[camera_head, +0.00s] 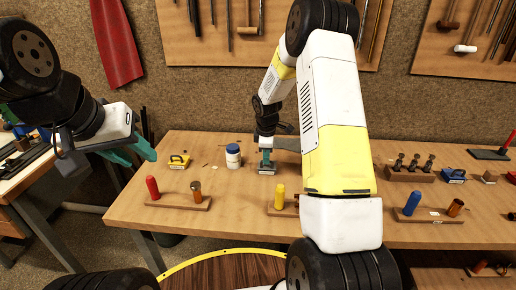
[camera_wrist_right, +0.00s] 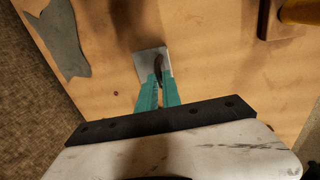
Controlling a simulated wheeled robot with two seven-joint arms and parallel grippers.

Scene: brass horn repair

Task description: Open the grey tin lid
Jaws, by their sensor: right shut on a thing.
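The small grey tin (camera_head: 267,171) sits on the workbench, directly below my right gripper (camera_head: 266,155). In the right wrist view, the pale grey lid (camera_wrist_right: 148,60) shows just beyond the teal fingertips (camera_wrist_right: 158,80). The fingers are close together and shut on a narrow dark part at the lid. The fingers partly hide the tin, and I cannot tell whether the lid is raised. My left gripper (camera_head: 140,149) is off the bench's left end, in the air, with teal fingers; its opening is unclear from this side.
A white jar with a blue lid (camera_head: 233,156) and a yellow block-like item (camera_head: 179,161) stand left of the tin. Wooden racks with a red peg (camera_head: 152,188) and a yellow peg (camera_head: 279,196) lie along the front. A grey cloth-like piece (camera_wrist_right: 63,38) lies near the tin.

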